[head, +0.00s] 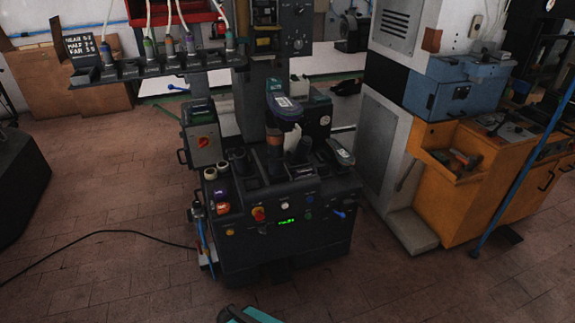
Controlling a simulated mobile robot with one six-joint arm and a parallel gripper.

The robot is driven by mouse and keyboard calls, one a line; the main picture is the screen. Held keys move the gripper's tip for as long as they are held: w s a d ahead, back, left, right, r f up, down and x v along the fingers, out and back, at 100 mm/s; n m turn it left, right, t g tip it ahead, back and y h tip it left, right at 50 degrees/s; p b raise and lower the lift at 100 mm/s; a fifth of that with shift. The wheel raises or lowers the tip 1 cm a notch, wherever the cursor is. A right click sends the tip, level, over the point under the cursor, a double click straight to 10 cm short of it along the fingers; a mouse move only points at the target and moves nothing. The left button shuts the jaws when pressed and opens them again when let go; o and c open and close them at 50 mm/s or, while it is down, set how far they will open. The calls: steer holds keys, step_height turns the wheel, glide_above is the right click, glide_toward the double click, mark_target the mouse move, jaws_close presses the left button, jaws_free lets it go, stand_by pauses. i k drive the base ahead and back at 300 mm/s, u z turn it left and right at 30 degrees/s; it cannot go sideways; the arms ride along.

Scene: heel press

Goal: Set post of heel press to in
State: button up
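The heel press (285,230) is a dark machine standing on the brick floor in the middle of the head view. A post with a copper-brown band (274,145) rises from its top deck. A dark, rounded pad (285,106) with a pale label sits above the band. A paler upright piece (300,150) stands just to the right. I cannot tell from this view which position the post is set to. My gripper cannot be made out; only a teal and dark part of my own body shows at the bottom edge, well short of the press.
A tool rack (160,68) overhangs at upper left. An orange cabinet (480,190) stands right. A black cable (110,232) crosses the floor at left.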

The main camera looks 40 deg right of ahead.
mark_target(276, 171)
steer(key=k, duration=1.1)
steer(key=u, duration=0.7)
steer(key=i, duration=1.75)
steer(key=z, duration=0.45)
steer(key=i, duration=0.6)
steer(key=z, duration=0.35)
